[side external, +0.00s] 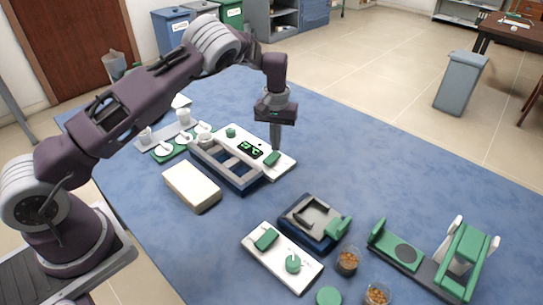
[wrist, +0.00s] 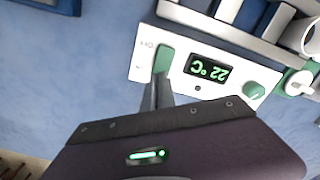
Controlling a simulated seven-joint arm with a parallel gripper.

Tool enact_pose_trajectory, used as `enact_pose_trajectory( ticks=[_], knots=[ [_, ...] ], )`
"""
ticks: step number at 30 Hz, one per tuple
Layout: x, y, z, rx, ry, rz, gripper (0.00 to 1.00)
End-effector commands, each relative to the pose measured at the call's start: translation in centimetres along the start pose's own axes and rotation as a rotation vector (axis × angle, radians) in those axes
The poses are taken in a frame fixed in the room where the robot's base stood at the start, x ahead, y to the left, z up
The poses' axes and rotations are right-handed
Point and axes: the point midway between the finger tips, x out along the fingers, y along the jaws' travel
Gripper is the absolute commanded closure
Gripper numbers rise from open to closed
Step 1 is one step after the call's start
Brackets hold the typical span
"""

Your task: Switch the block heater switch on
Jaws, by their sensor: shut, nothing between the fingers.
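The block heater's white control panel (side external: 228,131) lies on the blue table beside its grey rack. In the wrist view the panel (wrist: 181,90) carries a green rocker switch (wrist: 163,57), a lit display (wrist: 207,68) reading 22 °C and a green knob (wrist: 254,91). The switch (side external: 271,159) also shows at the panel's right end in the side view. My gripper (side external: 276,148) points down, shut and empty, just over the switch end. In the wrist view its fingertips (wrist: 157,80) overlap the switch's near end; I cannot tell whether they touch. The switch's tilt is unclear.
A second white panel (side external: 280,272) with a green switch and knob lies nearer the camera, beside a dark blue device (side external: 311,222). A cream block (side external: 191,186) lies left of the rack (side external: 225,165). A green-and-white stand (side external: 463,262) is at right. The table's far right is clear.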

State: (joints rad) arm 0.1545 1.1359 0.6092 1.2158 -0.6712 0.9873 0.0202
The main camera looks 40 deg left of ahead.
Motion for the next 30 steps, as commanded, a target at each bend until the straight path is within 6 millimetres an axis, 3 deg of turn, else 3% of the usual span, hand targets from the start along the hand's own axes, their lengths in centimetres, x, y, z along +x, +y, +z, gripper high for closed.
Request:
enact_pose_trajectory(
  ticks=[30],
  knots=[
    [1.0,0.0,0.0,0.0,0.0,0.0,1.0]
  ],
)
